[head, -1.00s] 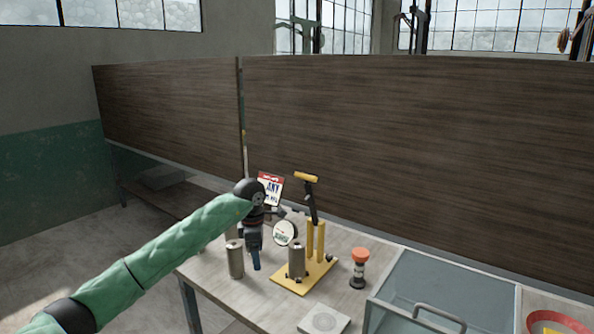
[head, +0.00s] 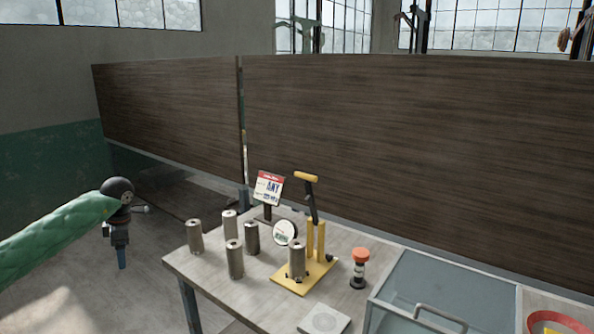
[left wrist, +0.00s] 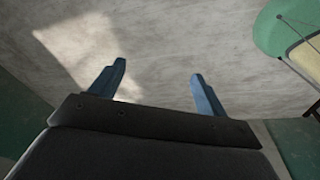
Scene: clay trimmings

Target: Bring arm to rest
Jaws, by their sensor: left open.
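My left gripper (head: 122,258) hangs pointing down at the left of the head view, off the table's left edge, above the floor. In the left wrist view its two blue fingers (left wrist: 155,85) are spread apart with nothing between them, over bare floor. My green left arm (head: 50,240) comes in from the left. My right gripper is not in view.
Several metal cylinders (head: 235,260) stand on the table (head: 215,285). A yellow-based press (head: 290,285) holds another cylinder. A sign (head: 268,188), a round dial (head: 285,232), a red-topped post (head: 359,268) and a glass-lidded box (head: 430,285) stand there too. The floor at left is clear.

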